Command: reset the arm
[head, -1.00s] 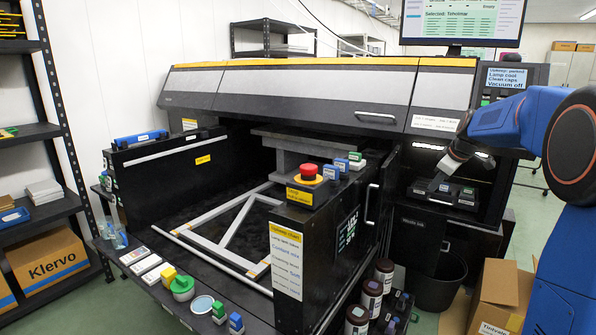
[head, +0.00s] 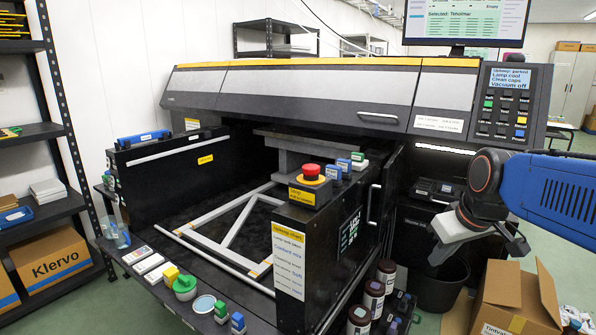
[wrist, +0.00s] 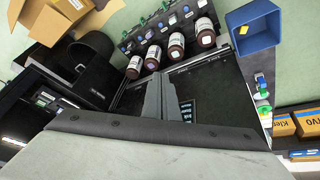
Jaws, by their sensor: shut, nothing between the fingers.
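My gripper (head: 433,260) is shut and empty. In the head view it hangs in front of the right end of the printer (head: 300,95), pointing down and left, over the black bin (head: 436,292). In the wrist view the two grey fingers of the gripper (wrist: 161,78) lie together, with nothing between them. The blue arm link (head: 560,190) reaches in from the right edge. Several brown ink bottles (head: 373,296) stand below the printer's front corner; they also show in the wrist view (wrist: 177,46).
An open cardboard box (head: 510,300) stands on the floor right of the bin. A lit bay (head: 437,187) with small cartridges lies behind the gripper. A red emergency button (head: 310,171) tops the front post. A blue container (wrist: 253,27) shows in the wrist view.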

